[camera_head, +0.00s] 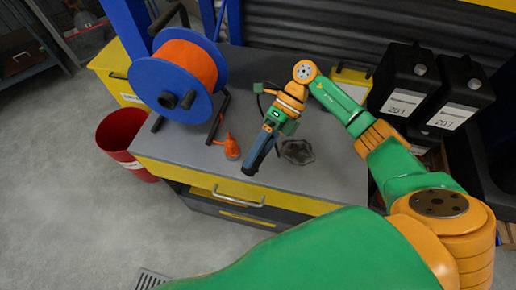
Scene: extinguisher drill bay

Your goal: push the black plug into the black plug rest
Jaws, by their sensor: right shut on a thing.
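My right gripper (254,162) reaches down over the grey bench top (330,185) near its front edge. Its dark blue-grey fingers are close together and tilt down to the left. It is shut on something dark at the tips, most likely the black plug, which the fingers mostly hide. I cannot make out the black plug rest. A dark, flat, lobed thing (298,151) lies on the bench just right of the fingers; I cannot tell what it is. My left gripper is not in view.
A blue reel with an orange core (190,68) stands on the bench's left. Black canisters (403,80) stand at the right. A red bin (122,135) is on the floor at left.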

